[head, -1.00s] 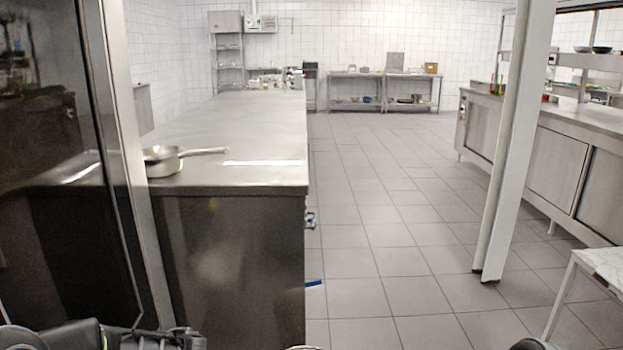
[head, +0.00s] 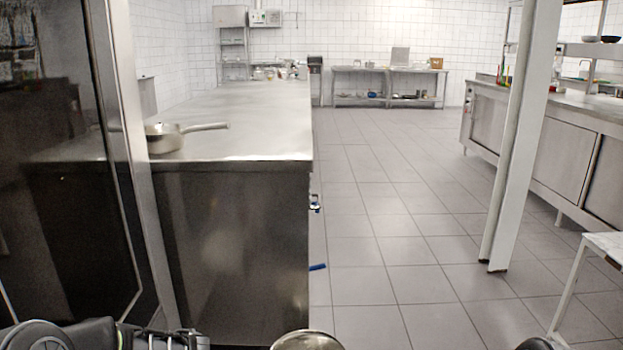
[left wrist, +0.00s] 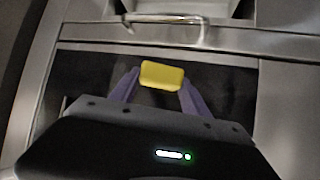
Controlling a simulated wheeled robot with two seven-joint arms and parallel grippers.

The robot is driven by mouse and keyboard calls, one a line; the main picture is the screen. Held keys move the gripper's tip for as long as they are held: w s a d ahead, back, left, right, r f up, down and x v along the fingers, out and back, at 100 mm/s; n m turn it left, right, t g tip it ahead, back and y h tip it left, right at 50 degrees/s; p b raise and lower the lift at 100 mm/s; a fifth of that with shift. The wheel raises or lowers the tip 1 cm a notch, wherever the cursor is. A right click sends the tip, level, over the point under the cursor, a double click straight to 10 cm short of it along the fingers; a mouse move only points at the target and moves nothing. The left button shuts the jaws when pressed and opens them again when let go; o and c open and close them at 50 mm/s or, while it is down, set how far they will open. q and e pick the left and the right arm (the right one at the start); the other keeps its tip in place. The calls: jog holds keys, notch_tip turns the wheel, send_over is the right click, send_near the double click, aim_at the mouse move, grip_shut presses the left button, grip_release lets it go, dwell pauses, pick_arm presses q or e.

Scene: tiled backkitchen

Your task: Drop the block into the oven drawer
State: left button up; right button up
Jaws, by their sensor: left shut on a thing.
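The yellow block (left wrist: 162,75) is between the two purple fingers of my left gripper (left wrist: 160,88) in the left wrist view. The gripper is shut on it. Beyond the block is a metal front with a bar handle (left wrist: 165,30), and a dark recess lies beneath and around the block. I cannot tell for sure whether this recess is the inside of the oven drawer. In the head view only parts of my left arm show at the bottom left; the block and drawer are not visible there. My right gripper is in neither view.
A steel counter (head: 240,125) with a pan (head: 165,137) stands at left. A white post (head: 518,140) stands at right, before a long cabinet (head: 565,160). A white table (head: 605,245) is at the right edge.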

pick_arm(q)
notch_tip(320, 180, down, 5)
jog(key=shift+r+b, duration=0.1)
jog(key=shift+b, duration=0.35)
jog(key=o, duration=1.5)
jog(key=p+v, duration=0.1)
jog(key=v, duration=0.6)
jog(key=shift+s+d+r, duration=0.15)
jog(key=shift+d+r, duration=0.05)
jog(key=shift+d, duration=0.1)
jog(key=shift+d, duration=0.1)
